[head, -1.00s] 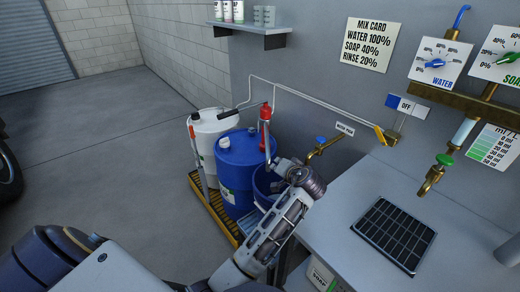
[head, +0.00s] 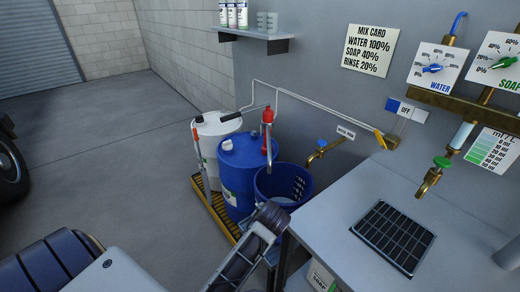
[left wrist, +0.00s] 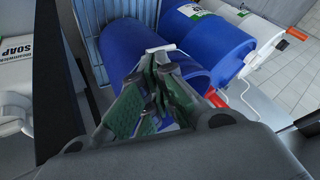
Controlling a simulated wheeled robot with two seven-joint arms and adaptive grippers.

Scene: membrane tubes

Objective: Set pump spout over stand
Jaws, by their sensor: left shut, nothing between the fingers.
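A red hand pump (head: 268,115) stands on the blue drum (head: 240,180). My left gripper (left wrist: 155,112) is shut and empty in the left wrist view, in front of a blue rounded container (left wrist: 150,45). The pump's red part (left wrist: 216,100) shows just to its right. In the head view my left forearm hides the fingers. My right gripper is not in view.
A white drum (head: 213,130) stands behind the blue one on a yellow pallet (head: 218,212). A bench (head: 335,215) with a black grate (head: 393,235) is at the right. A brass tap (head: 318,152) juts from the wall above the bucket. The floor at left is open.

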